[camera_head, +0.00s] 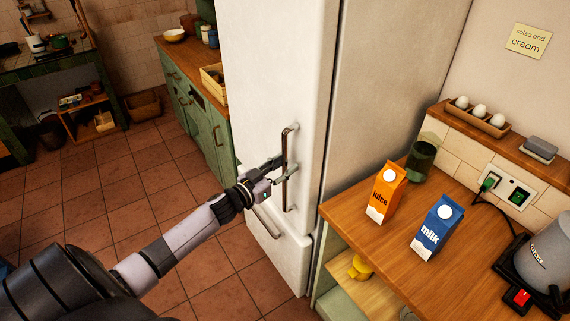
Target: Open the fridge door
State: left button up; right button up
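The tall white fridge (262,75) stands in the middle of the view, and its upper door looks shut. A dark vertical bar handle (291,140) is on that door near its right edge. My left gripper (286,166) reaches in from the lower left and is at the middle of the handle. Its two fingers are apart, with the bar seemingly between them; whether they touch it is unclear. A lower door or drawer with its own handle (265,222) is below. My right gripper is out of view.
A wooden counter (375,255) stands right of the fridge, holding an orange juice carton (385,192), a blue milk carton (436,227), a dark glass (421,160) and a kettle (550,255). A green cabinet (205,130) stands left. The tiled floor (120,190) before the fridge is clear.

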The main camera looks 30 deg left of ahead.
pick_arm(q)
jog(key=shift+w, duration=0.2)
jog(key=shift+c, duration=0.5)
grip_shut()
dwell(0.4)
